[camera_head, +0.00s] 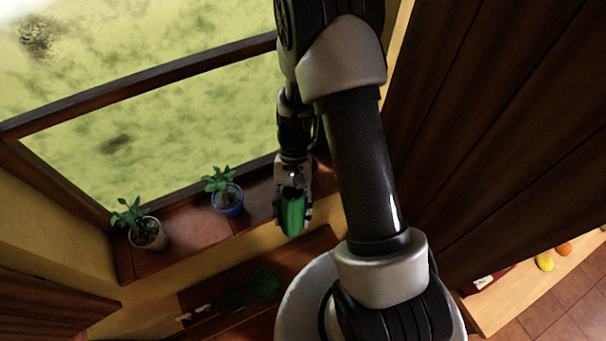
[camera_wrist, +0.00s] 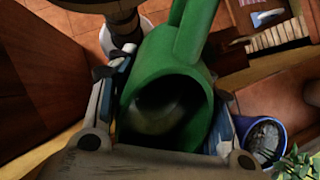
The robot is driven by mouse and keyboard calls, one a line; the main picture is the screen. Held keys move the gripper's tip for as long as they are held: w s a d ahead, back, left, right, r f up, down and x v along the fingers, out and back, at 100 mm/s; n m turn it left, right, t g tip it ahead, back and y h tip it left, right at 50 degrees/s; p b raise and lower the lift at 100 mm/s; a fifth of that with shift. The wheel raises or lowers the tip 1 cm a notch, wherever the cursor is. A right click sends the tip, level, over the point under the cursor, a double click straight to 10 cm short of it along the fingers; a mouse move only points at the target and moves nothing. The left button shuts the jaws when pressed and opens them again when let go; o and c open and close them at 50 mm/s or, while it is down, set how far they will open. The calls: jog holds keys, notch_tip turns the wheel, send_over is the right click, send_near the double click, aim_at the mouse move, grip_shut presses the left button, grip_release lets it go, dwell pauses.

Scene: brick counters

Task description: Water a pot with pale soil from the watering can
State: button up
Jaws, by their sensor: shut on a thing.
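My gripper (camera_head: 293,207) is shut on the green watering can (camera_head: 293,217), with a finger on either side of it. The can is above the windowsill's front edge, right of the blue pot (camera_head: 229,208). In the wrist view the can (camera_wrist: 207,92) shows its wide round opening and handle; its inside is dark. The blue pot also shows there at lower right (camera_wrist: 252,139), apart from the can, and its soil looks greyish. A pale pot (camera_head: 149,237) with a leafy plant stands at the sill's left end; its soil looks dark. No pouring water shows.
The brown tiled windowsill (camera_head: 190,228) runs along the window. Below it is a low dark shelf (camera_head: 310,250) with a dark green round thing (camera_head: 265,283). A wooden table (camera_head: 520,296) at right bears yellow and orange things. A dark curtain (camera_head: 490,110) hangs at right.

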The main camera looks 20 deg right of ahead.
jog(key=shift+w+f+t+h+b, duration=0.1)
jog(key=shift+f+t+h+b, duration=0.25)
jog(key=shift+f+t+b, duration=0.6)
jog(key=shift+f+t+h+b, duration=0.35)
jog(key=shift+f+t+b, duration=0.1)
jog(key=shift+f+b, duration=0.85)
jog(key=shift+w+d+f+t+h+b, duration=0.15)
jog(key=shift+f+t+b, duration=0.15)
jog(key=shift+f+b, duration=0.2)
jog(key=shift+w+d+f+t+h+b, duration=0.15)
jog(key=shift+f+t+b, duration=0.15)
jog(key=shift+f+b, duration=0.15)
jog(key=shift+a, duration=0.1)
